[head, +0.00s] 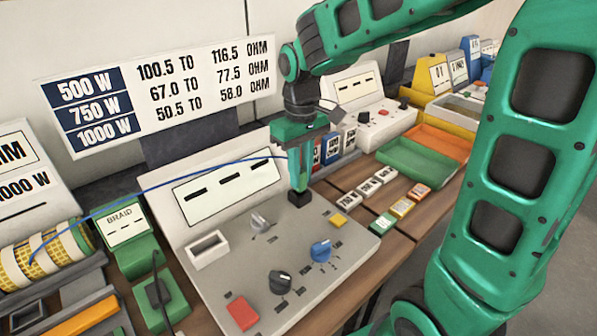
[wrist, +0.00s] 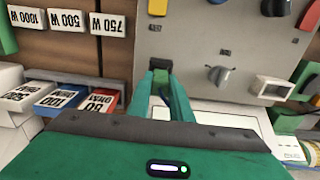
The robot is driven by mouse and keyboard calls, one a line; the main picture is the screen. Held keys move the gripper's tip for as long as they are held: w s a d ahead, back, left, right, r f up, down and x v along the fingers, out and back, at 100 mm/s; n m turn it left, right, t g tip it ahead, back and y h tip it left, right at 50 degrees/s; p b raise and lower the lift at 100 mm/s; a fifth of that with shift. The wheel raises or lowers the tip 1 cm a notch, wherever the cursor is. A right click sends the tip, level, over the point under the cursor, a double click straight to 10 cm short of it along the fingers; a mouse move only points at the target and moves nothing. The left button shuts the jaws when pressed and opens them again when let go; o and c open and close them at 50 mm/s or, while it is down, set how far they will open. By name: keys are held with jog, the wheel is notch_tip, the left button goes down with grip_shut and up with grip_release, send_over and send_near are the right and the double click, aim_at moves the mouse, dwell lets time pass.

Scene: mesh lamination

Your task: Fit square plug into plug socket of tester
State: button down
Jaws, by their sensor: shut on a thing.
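The tester (head: 330,235) is a grey sloped panel with knobs, buttons and a display. My gripper (head: 298,188) points down over its upper right part, with its fingers shut on a small block that I take as the square plug. In the wrist view the plug (wrist: 161,77) is dark green between the fingertips (wrist: 160,88). A blue wire runs from the gripper to the left. A small black block (head: 299,199) shows at the fingertips; whether it is plug or socket, and whether they touch, I cannot tell. A white-rimmed recess (head: 208,248) lies apart, to the left.
A yellow mesh roll (head: 50,250) and a green BRAID stand (head: 128,238) are at the left. Knobs, including a blue one (head: 321,250), and a red button (head: 242,313) stand on the panel. Wattage labels (head: 368,188) and green and orange trays (head: 415,160) lie right.

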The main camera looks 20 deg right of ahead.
jog(key=shift+f, duration=1.25)
jog(key=c, duration=1.5)
grip_release()
notch_tip(320, 180, up, 11)
jog(key=shift+f, duration=0.2)
jog(key=s+d+f+m, duration=0.2)
jog(key=s+d+m, duration=0.1)
jog(key=s+d, duration=0.2)
jog(key=s+d+f+m, duration=0.3)
jog(key=s+d, duration=0.3)
jog(key=s, duration=0.4)
jog(key=s+d+f+m, duration=0.3)
jog(key=s+d, duration=0.3)
jog(key=s, duration=0.2)
jog(key=shift+d+f+m, duration=0.15)
jog(key=shift+m, duration=0.35)
